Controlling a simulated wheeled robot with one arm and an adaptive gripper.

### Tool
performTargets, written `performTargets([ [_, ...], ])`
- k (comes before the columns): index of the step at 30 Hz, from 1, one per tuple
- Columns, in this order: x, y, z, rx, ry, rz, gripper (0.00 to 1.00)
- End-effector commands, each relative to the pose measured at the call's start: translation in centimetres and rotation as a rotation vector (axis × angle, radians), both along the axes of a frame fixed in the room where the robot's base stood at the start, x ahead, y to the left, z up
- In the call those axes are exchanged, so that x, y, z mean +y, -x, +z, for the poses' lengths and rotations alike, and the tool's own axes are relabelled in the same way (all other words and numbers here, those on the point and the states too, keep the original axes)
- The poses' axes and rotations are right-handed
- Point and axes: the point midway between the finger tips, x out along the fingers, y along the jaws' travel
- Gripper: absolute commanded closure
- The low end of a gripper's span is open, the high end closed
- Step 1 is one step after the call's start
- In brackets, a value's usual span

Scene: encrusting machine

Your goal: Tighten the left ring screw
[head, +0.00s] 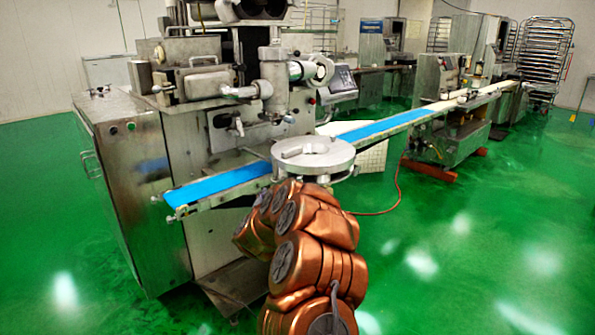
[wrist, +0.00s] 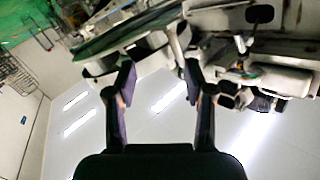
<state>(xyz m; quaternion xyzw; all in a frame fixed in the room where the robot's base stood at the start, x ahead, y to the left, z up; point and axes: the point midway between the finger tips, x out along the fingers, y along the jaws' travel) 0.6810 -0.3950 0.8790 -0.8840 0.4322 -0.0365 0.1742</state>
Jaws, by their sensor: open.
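The metal encrusting machine (head: 240,80) stands at left centre in the head view, with pipes, knobs and a horizontal cylinder (head: 312,70). I cannot single out the left ring screw among its small fittings. My copper arm rises in front of the machine in the head view, and its gripper cannot be made out there. In the wrist view my gripper (wrist: 160,86) shows two dark fingers spread apart, with nothing visible between them. Parts of the machine (wrist: 275,80) fill the upper right beyond the fingers. Contact with any part cannot be seen.
A round grey metal disc (head: 313,155) lies just beyond my arm. A blue conveyor belt (head: 225,184) runs along the machine's front and back right. Other machines (head: 440,85) and a rack (head: 545,55) stand behind. Green floor (head: 490,230) is clear at right.

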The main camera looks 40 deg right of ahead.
Motion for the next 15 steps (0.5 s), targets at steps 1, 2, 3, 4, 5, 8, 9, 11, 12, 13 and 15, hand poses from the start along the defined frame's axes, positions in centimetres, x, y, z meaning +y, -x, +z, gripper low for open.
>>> performTargets([
  [1, -1.6, 1.0, 0.7, -0.003, 0.024, -0.05, 0.47],
  [2, -2.4, 1.5, 0.9, -0.008, 0.039, -0.077, 0.47],
  [3, -3.3, 2.2, 1.0, -0.011, 0.053, -0.106, 0.47],
  [4, -3.8, 2.6, 1.0, -0.014, 0.063, -0.125, 0.47],
  [5, -4.3, 3.0, 1.1, -0.016, 0.072, -0.142, 0.47],
  [8, -5.2, 3.6, 1.1, -0.019, 0.088, -0.171, 0.47],
  [9, -5.4, 3.6, 1.1, -0.018, 0.092, -0.176, 0.47],
  [11, -5.7, 3.5, 1.1, -0.019, 0.093, -0.178, 0.47],
  [12, -6.0, 3.4, 1.1, -0.02, 0.094, -0.179, 0.47],
  [13, -6.2, 3.3, 1.2, -0.02, 0.094, -0.179, 0.47],
  [15, -6.8, 2.9, 1.2, -0.021, 0.094, -0.178, 0.47],
])
